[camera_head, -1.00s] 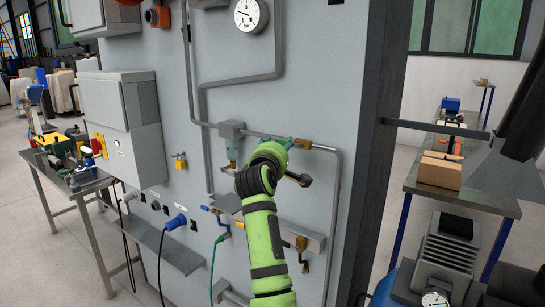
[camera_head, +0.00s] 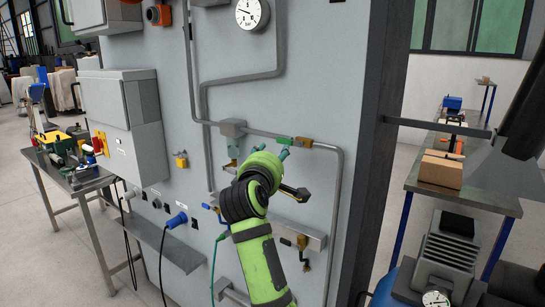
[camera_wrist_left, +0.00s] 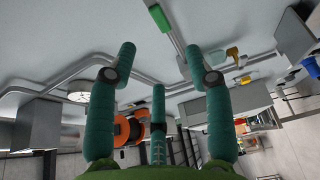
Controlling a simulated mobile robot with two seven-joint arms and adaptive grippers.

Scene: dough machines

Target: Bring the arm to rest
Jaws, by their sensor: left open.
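My left arm, green and black, rises from the bottom of the head view in front of the grey panel (camera_head: 290,90). My left gripper (camera_head: 271,150) has teal fingers, which are spread beside a pipe with a green handle (camera_head: 284,140) and a brass fitting (camera_head: 304,143). In the left wrist view the gripper (camera_wrist_left: 158,65) is open with nothing between its fingers, and the green handle (camera_wrist_left: 160,17) lies beyond them, apart. My right gripper is not in view.
A pressure gauge (camera_head: 250,13) and grey pipes are on the panel. A grey cabinet (camera_head: 125,125) and a blue plug (camera_head: 176,221) are to the left. A side table with tools (camera_head: 75,172) stands far left. A bench with a cardboard box (camera_head: 440,170) is at right.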

